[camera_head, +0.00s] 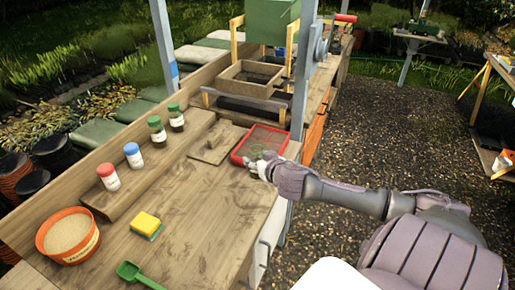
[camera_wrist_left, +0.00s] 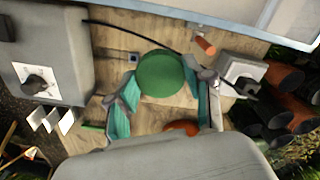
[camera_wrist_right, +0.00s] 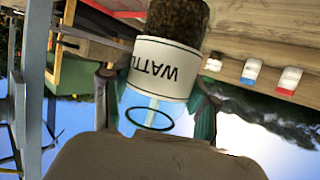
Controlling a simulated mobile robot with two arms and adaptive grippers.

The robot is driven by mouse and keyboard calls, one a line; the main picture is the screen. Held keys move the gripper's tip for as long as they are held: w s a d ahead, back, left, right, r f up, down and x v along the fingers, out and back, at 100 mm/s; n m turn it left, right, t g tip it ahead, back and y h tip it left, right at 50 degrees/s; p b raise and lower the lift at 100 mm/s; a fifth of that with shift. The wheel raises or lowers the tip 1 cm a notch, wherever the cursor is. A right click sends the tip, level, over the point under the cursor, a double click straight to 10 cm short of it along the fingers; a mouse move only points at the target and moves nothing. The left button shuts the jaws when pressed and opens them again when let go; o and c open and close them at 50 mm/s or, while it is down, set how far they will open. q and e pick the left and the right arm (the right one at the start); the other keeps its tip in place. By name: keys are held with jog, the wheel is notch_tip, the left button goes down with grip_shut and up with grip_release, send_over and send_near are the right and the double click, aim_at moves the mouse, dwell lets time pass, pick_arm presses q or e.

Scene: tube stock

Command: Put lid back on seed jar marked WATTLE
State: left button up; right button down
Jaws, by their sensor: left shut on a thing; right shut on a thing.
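The seed jar marked WATTLE (camera_wrist_right: 165,68) fills the middle of the right wrist view, holding dark seeds. Its label reads upside down there, and its open rim shows as a dark ring with no lid on it. My right gripper (camera_wrist_right: 156,100) is shut on the jar; in the head view this gripper (camera_head: 262,166) is beside the red tray. A round green lid (camera_wrist_left: 165,73) is between the fingers of my left gripper (camera_wrist_left: 167,88), which is shut on it. The left gripper is not in the head view.
Capped jars with green (camera_head: 156,130), blue (camera_head: 134,155) and red (camera_head: 108,177) lids stand along a raised wooden ledge. A red tray (camera_head: 240,156), orange tub (camera_head: 43,244), yellow-green sponge (camera_head: 146,224) and green scoop (camera_head: 130,272) are on the bench. The bench middle is clear.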

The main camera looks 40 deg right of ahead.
dwell(0.3)
pick_arm(q)
jog(key=s+d+n+b, duration=0.3)
jog(key=s+d+n, duration=0.5)
jog(key=s+d, duration=0.5)
jog(key=shift+s+d+r+b, duration=0.2)
jog(key=shift+s+r+b, duration=0.15)
jog(key=shift+s, duration=0.65)
pick_arm(e)
jog(key=s+a+r+n+y, duration=0.1)
jog(key=s+a, duration=0.1)
jog(key=a, duration=0.7)
jog(key=s+a+r+n+y, duration=0.1)
jog(key=s+a+r, duration=0.1)
jog(key=a, duration=0.7)
jog(key=s+a+r+n+y, duration=0.1)
jog(key=s+a+y, duration=0.1)
jog(key=a, duration=0.7)
jog(key=shift+s+a+r+n+t, duration=0.3)
jog(key=shift+s+a+r+t, duration=0.1)
jog(key=shift+s, duration=0.5)
jog(key=s+a+f+n+g+y, duration=0.1)
jog(key=a+n+y, duration=0.3)
jog(key=a, duration=0.3)
jog(key=s+a+f+n+g+y, duration=0.1)
jog(key=a+n+g+y, duration=0.1)
jog(key=a+n+y, duration=0.2)
jog(key=a+y, duration=0.1)
jog(key=a, duration=0.2)
